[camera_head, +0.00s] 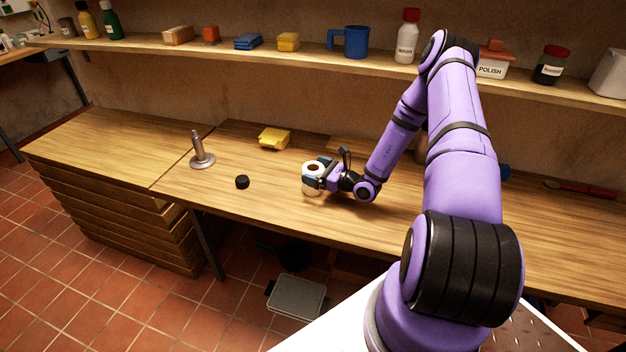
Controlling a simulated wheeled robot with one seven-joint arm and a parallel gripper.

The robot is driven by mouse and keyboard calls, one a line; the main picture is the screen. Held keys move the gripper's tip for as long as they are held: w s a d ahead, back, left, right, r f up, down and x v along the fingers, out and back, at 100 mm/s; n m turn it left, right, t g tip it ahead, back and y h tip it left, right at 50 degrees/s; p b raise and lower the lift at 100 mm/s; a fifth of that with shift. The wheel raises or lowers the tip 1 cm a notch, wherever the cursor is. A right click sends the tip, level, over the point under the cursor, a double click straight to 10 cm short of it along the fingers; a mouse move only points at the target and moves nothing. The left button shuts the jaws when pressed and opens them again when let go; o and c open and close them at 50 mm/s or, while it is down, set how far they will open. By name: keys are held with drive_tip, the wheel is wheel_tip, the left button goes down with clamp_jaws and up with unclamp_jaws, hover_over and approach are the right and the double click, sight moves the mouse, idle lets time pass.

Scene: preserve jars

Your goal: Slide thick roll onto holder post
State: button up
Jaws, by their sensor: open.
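The holder post (197,145) is a grey metal rod on a round base. It stands upright and bare on the wooden bench, left of the middle. The thick roll (313,168) is white with a brown core and stands upright on the bench. My gripper (316,175) reaches in from the right at the roll. Its jaws are open with the roll at or between them. The far finger shows beside the roll, and the exact contact is too small to tell. The roll is well to the right of the post.
A small black cylinder (242,182) stands on the bench between post and roll, near the front edge. A yellow block or sponge (274,138) lies at the back. A shelf (270,52) with bottles, blocks and a blue mug (350,42) runs above. The bench left of the roll is mostly clear.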

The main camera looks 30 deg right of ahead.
drive_tip(key=shift+w+a, duration=0.2)
drive_tip(key=shift+w, duration=0.15)
drive_tip(key=c, duration=0.9)
drive_tip(key=shift+r, duration=0.85)
drive_tip(key=s+d+r, duration=0.1)
drive_tip(key=s+r, duration=0.2)
drive_tip(key=s, duration=1.3)
drive_tip(key=shift+d+r, duration=0.15)
drive_tip(key=shift+d, duration=0.1)
